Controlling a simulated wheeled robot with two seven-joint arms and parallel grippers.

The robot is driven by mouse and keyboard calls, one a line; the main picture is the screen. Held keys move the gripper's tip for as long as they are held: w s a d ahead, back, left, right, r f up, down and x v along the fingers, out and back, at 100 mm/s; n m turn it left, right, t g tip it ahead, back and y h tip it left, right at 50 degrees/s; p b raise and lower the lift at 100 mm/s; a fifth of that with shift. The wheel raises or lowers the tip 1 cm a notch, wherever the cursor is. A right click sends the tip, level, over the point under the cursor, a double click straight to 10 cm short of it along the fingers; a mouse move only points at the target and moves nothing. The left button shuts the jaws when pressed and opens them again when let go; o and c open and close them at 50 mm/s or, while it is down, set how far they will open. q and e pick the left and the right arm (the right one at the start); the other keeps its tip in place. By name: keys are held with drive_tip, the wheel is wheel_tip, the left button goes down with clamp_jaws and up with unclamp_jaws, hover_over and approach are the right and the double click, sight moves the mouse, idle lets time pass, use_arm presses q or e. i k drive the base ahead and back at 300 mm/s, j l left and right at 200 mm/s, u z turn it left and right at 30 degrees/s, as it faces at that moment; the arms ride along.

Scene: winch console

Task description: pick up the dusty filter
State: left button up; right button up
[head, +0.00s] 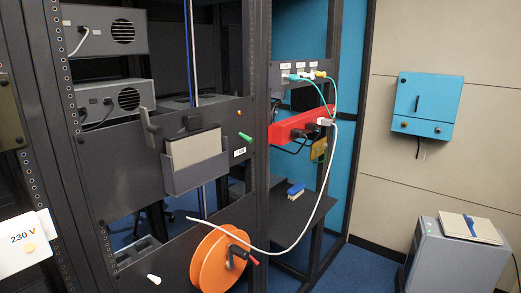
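No object is clearly marked as the dusty filter. A flat grey-beige panel (196,149) sits upright in a dark grey open-topped pocket (197,178) on the front of the rack, and it may be the filter, but I cannot tell for certain. The pocket hides its lower part. Neither of my grippers shows in the head view, and nothing is seen touching the panel.
An orange reel (213,262) with a crank is below the pocket. A white cable (327,187) hangs from a red power strip (287,131). A blue-topped brush (296,191) lies on a dark shelf. A grey cabinet (455,262) stands right. Blue floor is open between.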

sight(199, 142)
drive_tip(key=u, duration=0.45)
drive_tip(key=l+u, duration=0.6)
drive_tip(key=u, duration=0.25)
drive_tip(key=l+u, duration=0.4)
drive_tip(key=k+l+u, duration=0.15)
drive_tip(key=l, duration=0.25)
drive_tip(key=k+l+u, duration=0.1)
drive_tip(key=l, duration=0.3)
drive_tip(key=k+l+u, duration=0.15)
drive_tip(key=l, duration=0.25)
drive_tip(key=k+l+u, duration=0.15)
drive_tip(key=l, duration=0.2)
drive_tip(key=k+l+u, duration=0.15)
drive_tip(key=l, duration=0.25)
drive_tip(key=k+l, duration=0.25)
drive_tip(key=l, duration=0.15)
drive_tip(key=k+l, duration=0.2)
drive_tip(key=l, duration=0.2)
drive_tip(key=k+l, duration=0.25)
drive_tip(key=l, duration=0.15)
